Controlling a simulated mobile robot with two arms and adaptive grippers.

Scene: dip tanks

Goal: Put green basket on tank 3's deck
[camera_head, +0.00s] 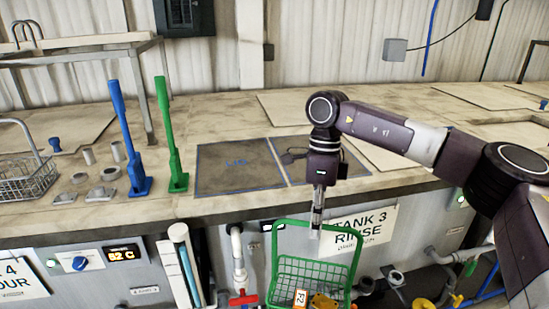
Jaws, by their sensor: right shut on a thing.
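The green basket (313,272) hangs in front of the tank face, below the deck's front edge. It is a wire-mesh basket with a tall green handle and an orange tag, and small orange and yellow parts show at its bottom. My right gripper (316,228) points down and is shut on the basket's handle at the top. The tank 3 sign (375,226) reading "TANK 3 RINSE" is on the tank's front, partly hidden behind the basket. The deck (350,207) runs above it, with blue-outlined dark panels (238,166). My left gripper is not in view.
A blue lever (127,135) and a green lever (166,130) stand upright on the deck at left. A grey wire basket (22,180) and several small metal parts lie farther left. Pipes and valves (242,298) run along the tank front. Flat panels lie on the deck behind.

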